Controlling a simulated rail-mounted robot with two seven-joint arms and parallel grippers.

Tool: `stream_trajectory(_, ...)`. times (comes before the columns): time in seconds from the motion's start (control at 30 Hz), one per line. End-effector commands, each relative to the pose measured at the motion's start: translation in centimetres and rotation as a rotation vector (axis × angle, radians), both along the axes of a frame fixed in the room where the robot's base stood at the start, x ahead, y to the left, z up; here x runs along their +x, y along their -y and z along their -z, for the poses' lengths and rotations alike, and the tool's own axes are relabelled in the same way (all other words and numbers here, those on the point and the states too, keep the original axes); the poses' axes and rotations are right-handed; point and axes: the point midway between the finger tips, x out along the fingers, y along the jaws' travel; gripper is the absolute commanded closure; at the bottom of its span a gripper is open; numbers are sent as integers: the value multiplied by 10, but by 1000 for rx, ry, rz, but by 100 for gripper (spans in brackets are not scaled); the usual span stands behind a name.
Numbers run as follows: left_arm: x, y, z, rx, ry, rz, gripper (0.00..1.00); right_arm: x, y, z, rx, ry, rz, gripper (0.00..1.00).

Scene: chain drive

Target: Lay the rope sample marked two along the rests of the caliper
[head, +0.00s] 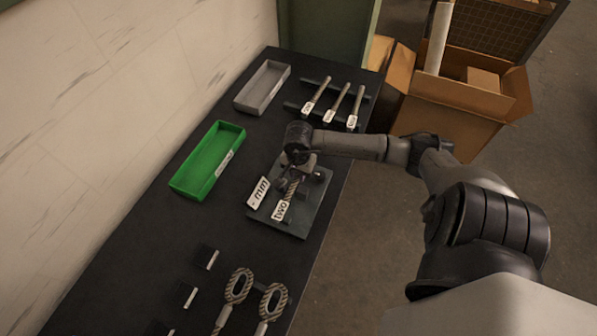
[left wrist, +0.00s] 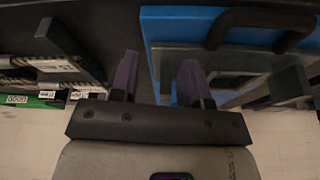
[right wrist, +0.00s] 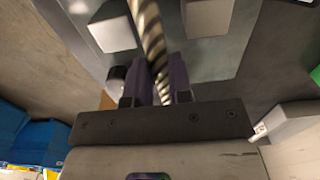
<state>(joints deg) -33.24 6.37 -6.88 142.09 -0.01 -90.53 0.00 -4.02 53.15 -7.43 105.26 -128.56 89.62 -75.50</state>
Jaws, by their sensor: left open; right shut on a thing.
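The rope sample marked two (head: 291,189) is a short striped rope with a white "two" tag (head: 281,210). It is above the grey caliper plate (head: 313,215), beside the white "mm" display (head: 258,193). My right gripper (head: 298,168) is shut on the rope. In the right wrist view the fingers (right wrist: 160,82) grip the rope (right wrist: 150,28), which runs between pale blocks over the plate; I cannot tell whether it touches the rests. My left gripper (left wrist: 158,78) shows only in the left wrist view, open and empty, beside a blue thing.
Several tagged rods (head: 335,103) lie on a dark rack at the far end. A green tray (head: 185,182) and a grey tray (head: 243,101) stand along the wall side. Looped ropes (head: 238,286) and small tagged blocks are at the near end. Cardboard boxes (head: 440,118) stand beyond the table.

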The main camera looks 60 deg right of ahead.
Motion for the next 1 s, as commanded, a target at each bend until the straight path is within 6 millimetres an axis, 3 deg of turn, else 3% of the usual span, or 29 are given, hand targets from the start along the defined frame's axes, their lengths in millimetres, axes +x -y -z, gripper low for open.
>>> stream_trajectory(1.0,0,-3,10,9,0,6,57,0,0,9,-2,1,-1,100)
